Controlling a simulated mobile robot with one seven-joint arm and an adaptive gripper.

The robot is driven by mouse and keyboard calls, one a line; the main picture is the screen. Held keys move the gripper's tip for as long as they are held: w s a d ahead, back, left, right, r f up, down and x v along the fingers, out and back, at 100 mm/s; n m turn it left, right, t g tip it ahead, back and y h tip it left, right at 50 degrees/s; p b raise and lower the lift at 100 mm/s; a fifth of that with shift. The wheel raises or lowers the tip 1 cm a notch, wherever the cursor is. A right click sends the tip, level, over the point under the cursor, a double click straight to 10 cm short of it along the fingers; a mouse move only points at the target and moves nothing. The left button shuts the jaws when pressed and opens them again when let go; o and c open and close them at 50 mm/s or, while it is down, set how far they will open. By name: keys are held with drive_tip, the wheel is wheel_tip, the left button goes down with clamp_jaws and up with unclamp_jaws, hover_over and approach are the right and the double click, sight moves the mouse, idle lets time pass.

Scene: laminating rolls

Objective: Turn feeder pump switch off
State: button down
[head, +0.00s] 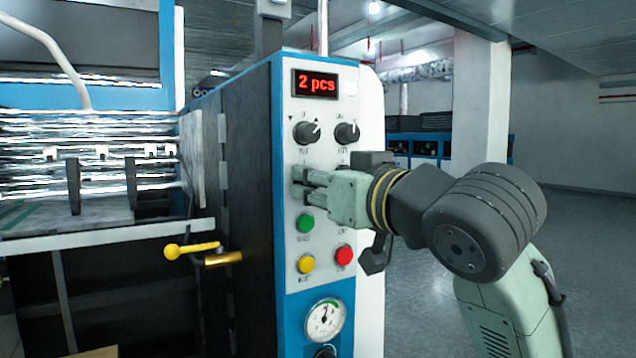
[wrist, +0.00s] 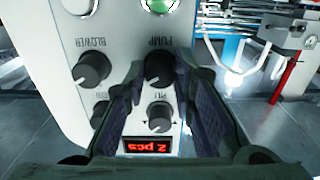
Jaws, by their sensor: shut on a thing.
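The feeder pump switch is a black rotary knob (wrist: 158,72) labelled PUMP on the white control panel (head: 325,110). In the wrist view it sits between the two fingers of my gripper (wrist: 158,66), which is shut on it. The panel labels appear upside down there. In the head view my gripper (head: 302,185) reaches the panel from the right, below the upper pair of knobs, and hides the pump knob.
The black BLOWER knob (wrist: 90,71) is close beside the pump knob. Two knobs (head: 306,132) and a red display (head: 316,84) reading "2 pcs" are above. Green (head: 305,223), yellow (head: 306,263) and red (head: 343,255) buttons are below. A yellow-handled lever (head: 190,250) projects left.

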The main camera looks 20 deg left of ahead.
drive_tip(key=shift+n, duration=0.3)
drive_tip(key=n, duration=1.1)
drive_tip(key=shift+b, duration=0.3)
drive_tip(key=shift+n, duration=0.3)
drive_tip(key=c, duration=1.3)
unclamp_jaws()
drive_tip(key=shift+c, duration=0.2)
drive_tip(key=shift+d, duration=0.1)
drive_tip(key=v, duration=1.2)
